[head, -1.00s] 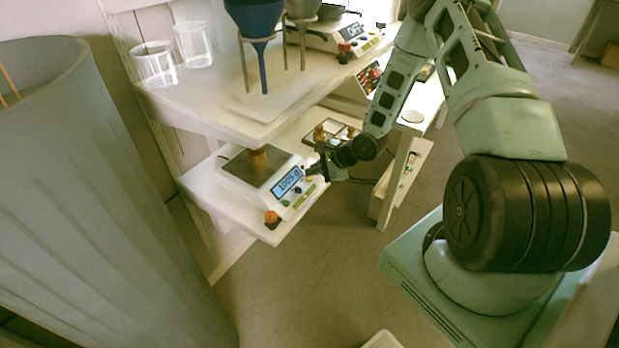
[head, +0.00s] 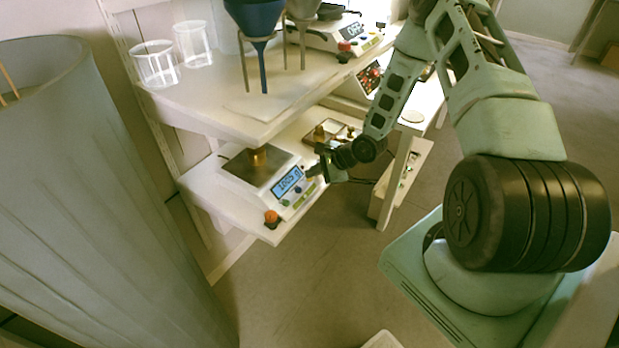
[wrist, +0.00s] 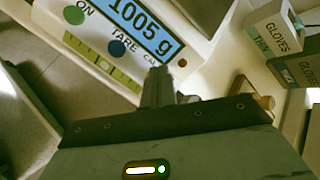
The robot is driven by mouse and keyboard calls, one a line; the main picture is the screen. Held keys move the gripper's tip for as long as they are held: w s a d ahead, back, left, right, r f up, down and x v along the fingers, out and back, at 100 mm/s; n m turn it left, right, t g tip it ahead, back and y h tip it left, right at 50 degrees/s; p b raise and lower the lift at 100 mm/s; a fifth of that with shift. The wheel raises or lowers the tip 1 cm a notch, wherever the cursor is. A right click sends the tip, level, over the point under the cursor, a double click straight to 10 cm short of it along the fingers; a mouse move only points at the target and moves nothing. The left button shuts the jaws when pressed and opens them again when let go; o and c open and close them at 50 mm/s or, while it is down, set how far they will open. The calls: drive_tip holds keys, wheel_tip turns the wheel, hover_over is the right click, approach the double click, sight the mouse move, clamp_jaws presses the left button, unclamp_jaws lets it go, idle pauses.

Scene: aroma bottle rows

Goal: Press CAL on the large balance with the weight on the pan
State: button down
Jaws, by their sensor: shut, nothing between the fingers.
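The large balance (head: 270,182) stands on a low white shelf. A brass weight (head: 258,157) sits on its pan (head: 246,168). Its blue display (wrist: 145,25) reads 1005 g in the wrist view. The green ON button (wrist: 73,14) and blue TARE button (wrist: 117,47) show there, with the CAL label (wrist: 151,57) to their right. My gripper (wrist: 158,76) is shut and empty. Its tips are just below the CAL label in that view, at the panel's right end; I cannot tell whether they touch. In the head view my gripper (head: 312,172) is beside the panel's right end.
An orange-topped knob (head: 271,217) stands at the shelf's front corner. A tray with brass weights (head: 320,132) lies behind my gripper. The upper shelf (head: 215,105) overhangs, with beakers, a blue funnel and another balance (head: 325,32). Glove boxes (wrist: 277,28) show at right in the wrist view.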

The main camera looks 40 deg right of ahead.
sight(313, 180)
drive_tip(key=shift+r, duration=0.1)
drive_tip(key=shift+r+p, duration=0.75)
drive_tip(key=shift+p, duration=0.2)
wheel_tip(313, 180, up, 5)
drive_tip(key=p, duration=0.4)
drive_tip(key=shift+p, duration=0.4)
idle(0.5)
